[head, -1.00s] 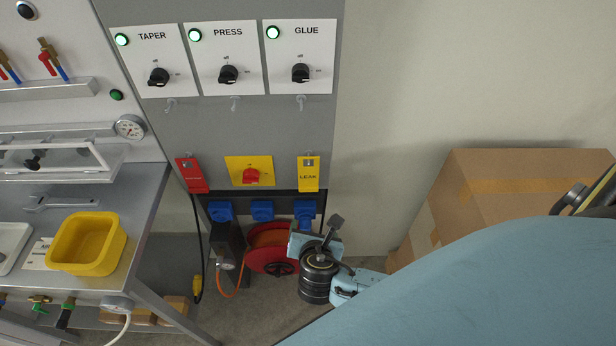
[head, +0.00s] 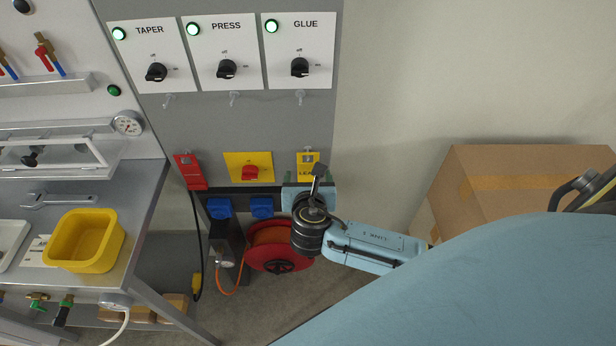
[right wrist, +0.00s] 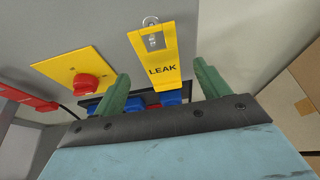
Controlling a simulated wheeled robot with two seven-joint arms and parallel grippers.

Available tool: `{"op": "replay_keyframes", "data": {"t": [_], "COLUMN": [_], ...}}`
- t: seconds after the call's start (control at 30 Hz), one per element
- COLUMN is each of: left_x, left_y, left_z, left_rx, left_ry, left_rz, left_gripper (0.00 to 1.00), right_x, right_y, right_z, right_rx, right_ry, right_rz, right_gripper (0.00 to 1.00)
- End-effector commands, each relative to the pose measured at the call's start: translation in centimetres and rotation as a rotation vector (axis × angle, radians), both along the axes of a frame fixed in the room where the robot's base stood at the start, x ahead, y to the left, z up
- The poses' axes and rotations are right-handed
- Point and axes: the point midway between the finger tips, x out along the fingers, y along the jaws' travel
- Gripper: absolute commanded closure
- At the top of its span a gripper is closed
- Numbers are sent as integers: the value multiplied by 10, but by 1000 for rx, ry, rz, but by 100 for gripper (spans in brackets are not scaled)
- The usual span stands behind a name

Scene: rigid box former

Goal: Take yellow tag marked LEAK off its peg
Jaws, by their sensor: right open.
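The yellow tag marked LEAK (right wrist: 156,58) hangs from a peg (right wrist: 150,20) on the grey panel. In the right wrist view it hangs ahead of my right gripper (right wrist: 160,85), between the two green fingers in the picture, and no finger appears to touch it. In the head view my right gripper (head: 308,178) is at the tag's lower part and hides it; the upper part of the tag (head: 308,158) still shows. The right gripper is open and empty. My left gripper is not seen in either view.
A yellow plate with a red rotary switch (head: 249,172) and a red tag (head: 189,172) are left of the LEAK tag. Blue sockets (head: 262,207) and a red hose reel (head: 279,259) are below. Empty pegs (head: 300,97) sit under the TAPER, PRESS and GLUE switches. A cardboard box (head: 530,180) stands right.

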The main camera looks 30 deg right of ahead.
Motion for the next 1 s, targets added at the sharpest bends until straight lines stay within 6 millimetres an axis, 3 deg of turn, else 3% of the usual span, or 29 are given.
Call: {"op": "replay_keyframes", "data": {"t": [0.23, 0.53, 0.9, 1.0], "left_x": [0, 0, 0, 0], "left_y": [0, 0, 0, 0], "left_z": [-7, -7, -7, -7], "left_rx": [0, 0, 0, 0], "left_ry": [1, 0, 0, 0], "left_rz": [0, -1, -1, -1], "left_gripper": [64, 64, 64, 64], "right_x": [29, 32, 32, 32], "right_y": [-19, -21, -21, -21], "right_z": [-12, -14, -14, -14], "right_rx": [-2, 0, 0, 0], "right_ry": [-1, 1, 1, 1], "right_rz": [-1, 0, 0, 0], "right_gripper": [25, 25, 73, 73]}}
